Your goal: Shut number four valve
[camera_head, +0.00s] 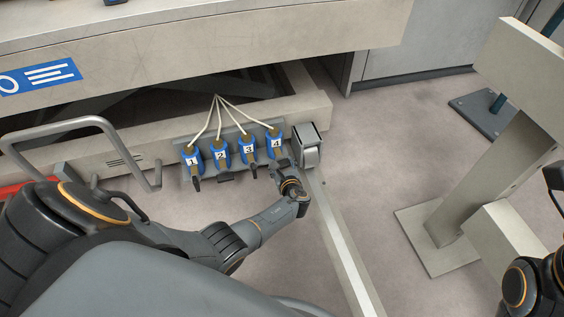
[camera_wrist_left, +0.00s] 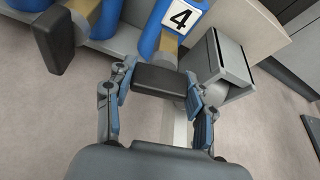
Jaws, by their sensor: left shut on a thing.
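The number four valve (camera_head: 275,144) is the rightmost of several blue valves in a row, with a white "4" label. In the left wrist view its blue body (camera_wrist_left: 172,22) is at the top centre, and its dark handle (camera_wrist_left: 162,80) lies crosswise below. My left gripper (camera_head: 284,167) is at this valve, its two fingers (camera_wrist_left: 160,92) on either side of the handle and shut on it. In the head view the gripper hides most of the handle. Part of my right arm shows at the right edge; its fingers are out of view.
A grey box (camera_head: 308,147) is just right of valve four. A bent metal rail (camera_head: 156,178) is at left. A beige post (camera_head: 475,180) stands at right.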

